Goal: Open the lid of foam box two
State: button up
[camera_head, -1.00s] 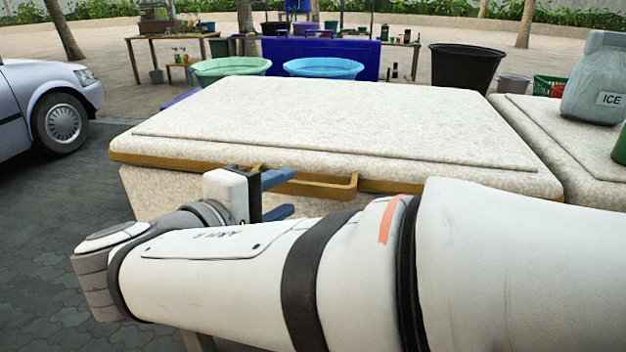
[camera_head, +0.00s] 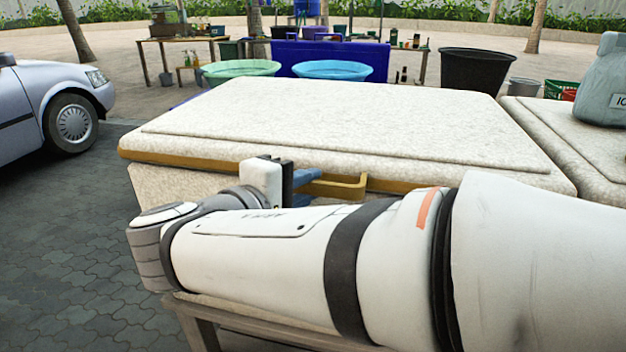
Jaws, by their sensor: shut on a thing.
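A large speckled white foam box (camera_head: 160,183) stands in front of me. Its broad lid (camera_head: 330,115) lies flat across the top and looks closed, with a yellow-brown lower edge. No number is visible on the box. A yellow-brown handle (camera_head: 345,190) sticks out from the lid's front edge. My gripper (camera_head: 306,187), with blue fingers, is shut on the left part of this handle. My arm hides much of the box's front, and the exact finger contact is partly hidden.
A second foam box (camera_head: 560,130) stands close on the right with a grey ICE container (camera_head: 603,85) on its lid. A car (camera_head: 55,105) is at left on the paving. Basins (camera_head: 333,70) and a black tub (camera_head: 470,70) stand behind. Paving at lower left is clear.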

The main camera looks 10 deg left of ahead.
grip_shut()
jog(key=shift+r, duration=0.1)
